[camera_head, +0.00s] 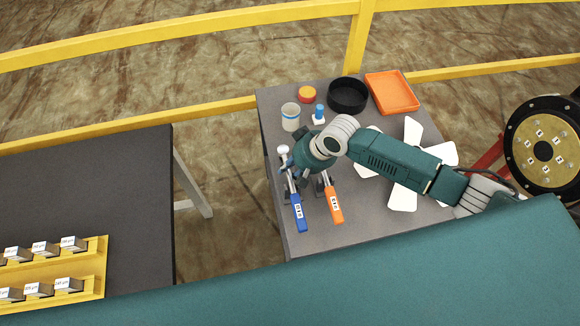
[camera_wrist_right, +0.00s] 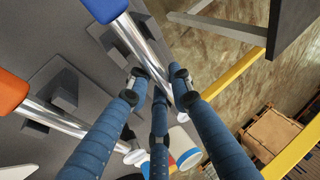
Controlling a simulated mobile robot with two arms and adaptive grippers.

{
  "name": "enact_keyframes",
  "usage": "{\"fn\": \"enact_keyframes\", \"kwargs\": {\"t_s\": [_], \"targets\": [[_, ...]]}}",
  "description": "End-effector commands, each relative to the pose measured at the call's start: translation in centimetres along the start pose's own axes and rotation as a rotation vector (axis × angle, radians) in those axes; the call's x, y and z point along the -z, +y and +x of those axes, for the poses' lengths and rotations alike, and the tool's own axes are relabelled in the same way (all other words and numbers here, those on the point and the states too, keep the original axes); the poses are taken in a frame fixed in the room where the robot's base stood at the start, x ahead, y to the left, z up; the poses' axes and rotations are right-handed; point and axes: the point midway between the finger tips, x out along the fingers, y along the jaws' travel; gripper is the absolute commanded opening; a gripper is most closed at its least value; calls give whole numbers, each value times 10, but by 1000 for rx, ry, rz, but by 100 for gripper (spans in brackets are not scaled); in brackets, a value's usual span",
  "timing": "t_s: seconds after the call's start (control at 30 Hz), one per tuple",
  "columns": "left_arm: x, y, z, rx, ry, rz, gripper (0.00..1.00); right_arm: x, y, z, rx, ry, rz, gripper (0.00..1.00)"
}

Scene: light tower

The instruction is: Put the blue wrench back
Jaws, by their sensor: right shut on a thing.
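The blue wrench (camera_head: 298,213) lies near the left edge of the grey table, its handle toward me. My right gripper (camera_head: 290,169) is shut on its silver shaft. In the right wrist view the blue handle (camera_wrist_right: 104,8) is at the top, and the fingers (camera_wrist_right: 160,84) close around the shaft (camera_wrist_right: 150,45). A grey holder block (camera_wrist_right: 118,46) stands close beside the shaft; I cannot tell whether the wrench rests in it. The orange wrench (camera_head: 334,205) lies to the right, by another grey block (camera_wrist_right: 62,90). My left gripper is not in view.
The grey table (camera_head: 350,230) also holds a pale cup (camera_head: 290,117), a small blue-topped item (camera_head: 319,112), an orange round item (camera_head: 307,94), a black bowl (camera_head: 347,95), an orange tray (camera_head: 392,93) and a white fan (camera_head: 403,196). A yellow rail runs behind. A dark table stands left.

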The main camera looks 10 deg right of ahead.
Motion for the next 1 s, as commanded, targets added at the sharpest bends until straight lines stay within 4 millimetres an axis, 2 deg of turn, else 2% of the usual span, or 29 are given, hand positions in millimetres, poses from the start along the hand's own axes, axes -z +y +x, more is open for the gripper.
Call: {"fn": "enact_keyframes", "kwargs": {"t_s": [0.03, 0.07, 0.13, 0.17, 0.57, 0.67, 1.0], "targets": [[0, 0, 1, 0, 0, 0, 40, 1, -1, 1, 3, 3, 0, 0], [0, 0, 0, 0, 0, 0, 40, 1, -1, 0, 3, 3, 0, 26], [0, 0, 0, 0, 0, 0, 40, 1, -1, 0, 2, 3, 0, 40], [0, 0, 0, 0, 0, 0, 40, 1, -1, 0, 2, 2, 0, 43], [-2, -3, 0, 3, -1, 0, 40, 0, 2, -3, -1, 0, 0, 43], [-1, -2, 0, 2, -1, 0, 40, 1, 1, -16, 0, 2, 0, 43], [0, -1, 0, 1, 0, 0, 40, 1, 1, -86, 0, 4, -2, 43]]}}
